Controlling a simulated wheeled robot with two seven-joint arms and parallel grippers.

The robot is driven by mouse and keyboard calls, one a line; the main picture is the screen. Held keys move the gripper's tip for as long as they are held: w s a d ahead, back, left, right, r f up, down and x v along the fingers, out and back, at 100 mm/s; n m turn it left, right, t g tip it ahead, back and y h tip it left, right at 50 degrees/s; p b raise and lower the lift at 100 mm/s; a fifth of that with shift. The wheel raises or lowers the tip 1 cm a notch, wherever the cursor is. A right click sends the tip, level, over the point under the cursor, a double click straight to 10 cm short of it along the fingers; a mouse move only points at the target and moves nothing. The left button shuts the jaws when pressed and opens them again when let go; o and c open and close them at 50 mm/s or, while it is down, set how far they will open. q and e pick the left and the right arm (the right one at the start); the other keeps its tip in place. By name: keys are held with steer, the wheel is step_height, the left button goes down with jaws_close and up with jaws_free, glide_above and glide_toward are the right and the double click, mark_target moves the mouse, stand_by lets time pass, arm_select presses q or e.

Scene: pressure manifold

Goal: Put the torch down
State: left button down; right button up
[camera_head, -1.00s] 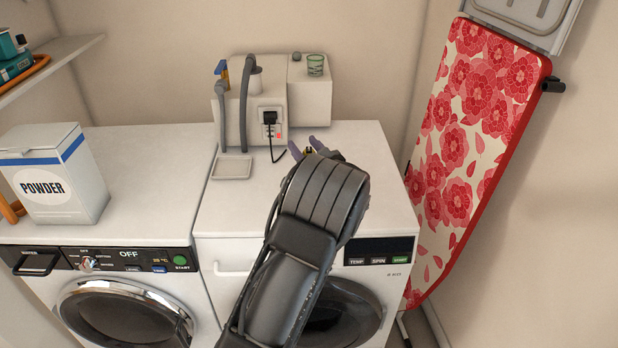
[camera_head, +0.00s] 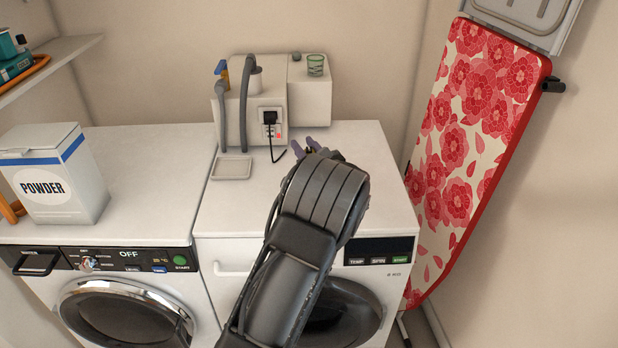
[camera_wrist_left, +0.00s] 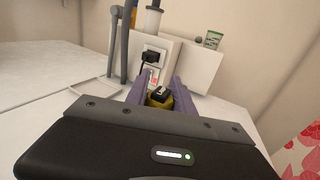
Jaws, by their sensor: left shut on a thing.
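My left gripper (camera_head: 306,148) reaches over the back of the right-hand machine's white top, with its purple fingertips pointing at the grey wall box. In the left wrist view the gripper (camera_wrist_left: 160,92) is shut on a yellow and black thing, the torch (camera_wrist_left: 160,97), which sits between the two fingers. Most of the torch is hidden by the gripper body. In the head view my arm hides it, and I cannot tell whether it touches the machine top. My right gripper is not in view.
The grey box (camera_head: 240,110) with hoses, a plugged-in black cord (camera_head: 279,150) and a small square dish (camera_head: 232,168) stand close behind and left of the gripper. A green-marked cup (camera_head: 315,65) sits on the box. The machine top (camera_head: 375,170) is clear to the right.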

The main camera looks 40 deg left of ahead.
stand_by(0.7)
arm_select(q)
step_height(320, 180, up, 10)
steer(key=shift+b, duration=0.3)
stand_by(0.7)
